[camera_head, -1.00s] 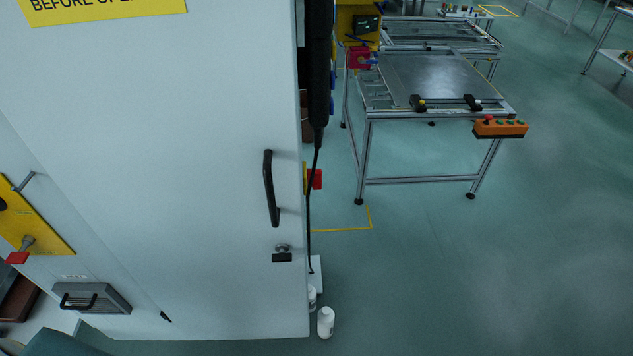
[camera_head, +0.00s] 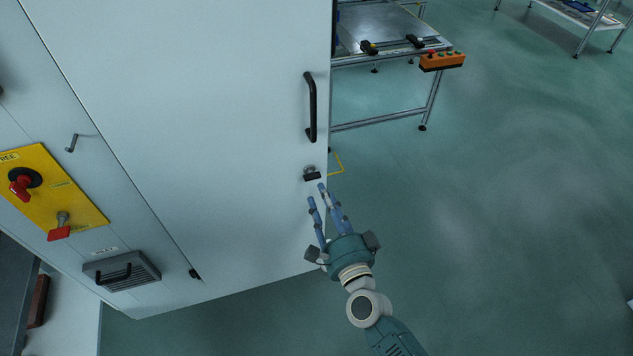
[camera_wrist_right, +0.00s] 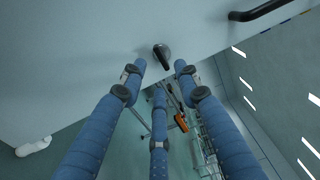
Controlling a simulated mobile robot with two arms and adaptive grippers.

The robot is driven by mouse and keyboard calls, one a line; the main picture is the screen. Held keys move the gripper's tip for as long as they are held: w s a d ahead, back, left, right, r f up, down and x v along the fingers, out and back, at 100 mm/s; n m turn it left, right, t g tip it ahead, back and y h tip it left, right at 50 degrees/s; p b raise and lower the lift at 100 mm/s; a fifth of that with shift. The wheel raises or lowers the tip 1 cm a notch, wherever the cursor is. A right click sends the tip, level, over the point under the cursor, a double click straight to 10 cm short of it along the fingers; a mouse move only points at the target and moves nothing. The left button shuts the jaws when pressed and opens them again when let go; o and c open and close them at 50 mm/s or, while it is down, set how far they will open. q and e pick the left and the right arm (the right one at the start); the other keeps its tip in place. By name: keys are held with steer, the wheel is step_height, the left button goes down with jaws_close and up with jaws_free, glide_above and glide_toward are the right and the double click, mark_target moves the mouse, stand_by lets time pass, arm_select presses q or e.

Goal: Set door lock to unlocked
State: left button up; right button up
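The door lock (camera_head: 312,174) is a small black turn knob on a round metal base, low on the white cabinet door (camera_head: 220,150) near its right edge. In the right wrist view the knob (camera_wrist_right: 162,54) shows just beyond the fingertips, its black lever tilted. My right gripper (camera_head: 321,194) has three blue fingers, spread apart and empty. They point up at the lock from just below, with a gap; they do not appear to touch it. My left gripper is not in view.
A black door handle (camera_head: 311,107) stands out above the lock. A yellow panel (camera_head: 48,190) with red rotary switches and a grey vent box (camera_head: 122,270) are at the left. A metal-framed table (camera_head: 390,40) with an orange button box (camera_head: 442,61) stands behind.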

mark_target(311, 175)
steer(key=x, duration=0.5)
steer(key=shift+w+a, duration=0.1)
steer(key=shift+a, duration=0.1)
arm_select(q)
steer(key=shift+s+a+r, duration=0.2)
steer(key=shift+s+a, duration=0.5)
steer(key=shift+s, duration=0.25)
arm_select(e)
steer(key=c, duration=0.7)
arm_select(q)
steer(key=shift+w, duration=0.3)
arm_select(e)
jaws_close()
